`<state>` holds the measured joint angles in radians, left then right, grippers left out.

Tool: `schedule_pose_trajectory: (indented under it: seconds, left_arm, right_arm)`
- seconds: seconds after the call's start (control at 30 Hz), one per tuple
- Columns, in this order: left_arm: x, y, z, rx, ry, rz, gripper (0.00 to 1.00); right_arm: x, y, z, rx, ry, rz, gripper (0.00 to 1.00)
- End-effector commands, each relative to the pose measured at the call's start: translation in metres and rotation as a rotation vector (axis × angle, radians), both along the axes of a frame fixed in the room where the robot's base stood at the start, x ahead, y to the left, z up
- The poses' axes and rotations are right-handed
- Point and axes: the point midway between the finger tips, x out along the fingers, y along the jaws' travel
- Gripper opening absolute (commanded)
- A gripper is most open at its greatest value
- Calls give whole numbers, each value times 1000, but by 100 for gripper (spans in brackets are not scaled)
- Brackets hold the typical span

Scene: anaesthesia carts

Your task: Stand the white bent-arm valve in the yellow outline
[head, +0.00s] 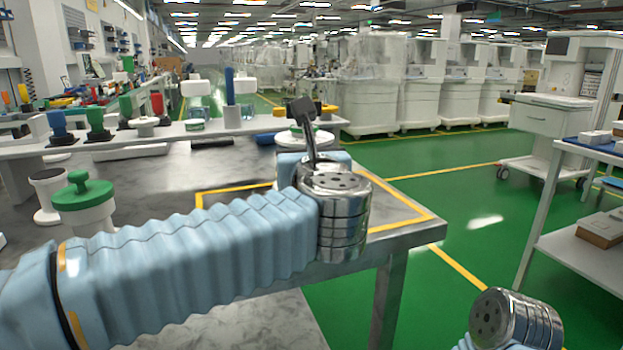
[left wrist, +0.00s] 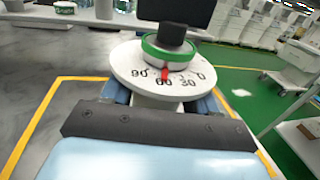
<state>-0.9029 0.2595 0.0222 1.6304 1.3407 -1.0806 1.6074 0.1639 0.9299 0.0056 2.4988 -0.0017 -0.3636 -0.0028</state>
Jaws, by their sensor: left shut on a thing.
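The white bent-arm valve shows in the left wrist view as a white dial plate (left wrist: 137,76) with numbers, a green ring, a black knob and a red pointer. In the head view its white plate (head: 291,138) shows behind my wrist; its lower body is mostly hidden. My left gripper (head: 304,135) is shut on the valve. The valve is over the area of the yellow outline (head: 432,216) on the grey table; I cannot tell whether it touches the surface. The outline also shows in the left wrist view (left wrist: 36,121). My right gripper is out of view.
A green-topped white part (head: 84,203) and a white spool-like part (head: 48,193) stand at the table's left. A raised shelf (head: 190,130) with several coloured parts runs along the back. The table's right edge lies close beyond the outline, with green floor past it.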

Motion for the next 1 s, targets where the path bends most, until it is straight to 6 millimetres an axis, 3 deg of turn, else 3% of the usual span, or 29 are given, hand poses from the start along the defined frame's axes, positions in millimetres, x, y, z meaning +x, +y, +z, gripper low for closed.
schedule_pose_trajectory:
  seconds: [0.17, 0.4, 0.87, 0.9, 1.0]
  left_arm:
    - [7, -6, -11, 0, -3, 0, 7]
    - [11, -10, -44, -1, -2, 0, 7]
    - [11, -10, -51, -2, -3, 1, 7]
    - [11, -10, -52, -2, -1, 1, 60]
    - [11, -10, -51, -1, -1, 1, 76]
  right_arm:
    - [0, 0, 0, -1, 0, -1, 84]
    - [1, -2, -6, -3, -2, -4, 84]
    - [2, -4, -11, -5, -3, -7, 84]
    - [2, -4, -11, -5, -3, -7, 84]
    - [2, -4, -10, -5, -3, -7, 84]
